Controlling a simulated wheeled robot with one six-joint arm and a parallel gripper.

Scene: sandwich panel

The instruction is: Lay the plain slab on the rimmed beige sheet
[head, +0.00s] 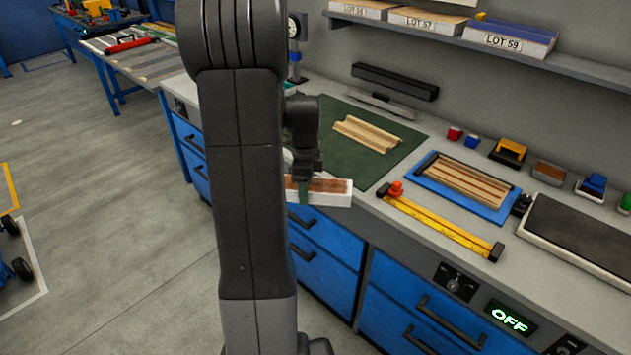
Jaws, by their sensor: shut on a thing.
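A pale slab with a brown upper face (335,197) is at the bench's front edge, left of centre. My gripper (304,184) is shut on it from above; my arm hides its left end. A beige sheet with raised edges (367,135) lies on the green mat (355,172), behind and to the right of my gripper, with nothing seen on it. A second beige ribbed piece (462,182) lies on a blue tray (493,213) farther right.
A yellow bar with an orange knob (440,226) lies along the bench front. A dark-topped plate (585,238) and several small coloured blocks stand to the right. A shelf with lot boxes (508,38) overhangs the back. The green mat's front part is clear.

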